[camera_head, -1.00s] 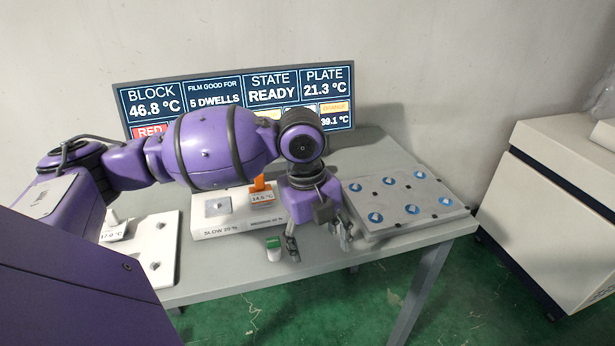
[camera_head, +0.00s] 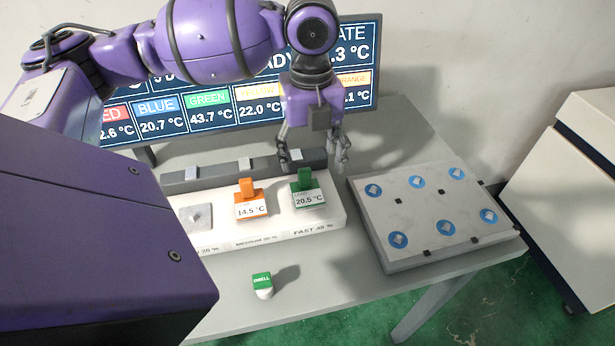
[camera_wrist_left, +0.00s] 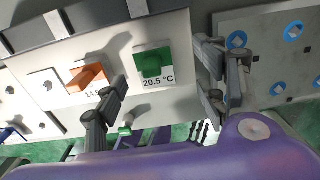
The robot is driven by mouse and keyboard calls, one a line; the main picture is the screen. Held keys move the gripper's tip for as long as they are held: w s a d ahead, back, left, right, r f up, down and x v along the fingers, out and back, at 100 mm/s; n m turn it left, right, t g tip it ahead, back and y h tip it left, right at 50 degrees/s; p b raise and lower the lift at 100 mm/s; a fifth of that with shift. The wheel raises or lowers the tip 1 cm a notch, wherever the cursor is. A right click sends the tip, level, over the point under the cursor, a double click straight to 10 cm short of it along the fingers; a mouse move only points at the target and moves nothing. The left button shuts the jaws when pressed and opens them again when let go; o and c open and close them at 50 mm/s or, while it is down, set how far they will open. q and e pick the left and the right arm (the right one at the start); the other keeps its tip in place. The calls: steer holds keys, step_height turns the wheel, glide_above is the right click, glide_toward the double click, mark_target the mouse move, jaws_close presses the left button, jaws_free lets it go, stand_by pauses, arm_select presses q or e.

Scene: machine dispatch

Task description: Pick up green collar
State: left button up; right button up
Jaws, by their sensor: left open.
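The green collar (camera_head: 306,187) is a green block with an upright tab. It sits on the right-hand slot of a white block (camera_head: 335,217), behind a label reading 20.5 °C. It also shows in the left wrist view (camera_wrist_left: 153,63), between the fingers. My left gripper (camera_head: 313,162) is open and empty. It points down and appears above the collar in the head view, apart from it as far as I can tell. My right gripper is not in view.
An orange collar (camera_head: 248,191) sits left of the green one. A small green-topped white piece (camera_head: 263,284) stands in front. A grey plate with blue-ringed spots (camera_head: 410,205) lies right. A screen (camera_head: 360,65) stands behind. The front table area is mostly clear.

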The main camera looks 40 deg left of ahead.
mark_target(306, 188)
arm_select(q)
steer(key=f, duration=0.2)
steer(key=shift+s+d+f, duration=0.1)
steer(key=shift+s+f, duration=0.25)
steer(key=shift+s, duration=0.05)
steer(key=f, duration=0.4)
steer(key=shift+s+f, duration=0.3)
steer(key=shift+f, duration=0.05)
steer(key=shift+w+r, duration=0.1)
steer(key=c, duration=1.3)
steer(key=shift+r, duration=0.1)
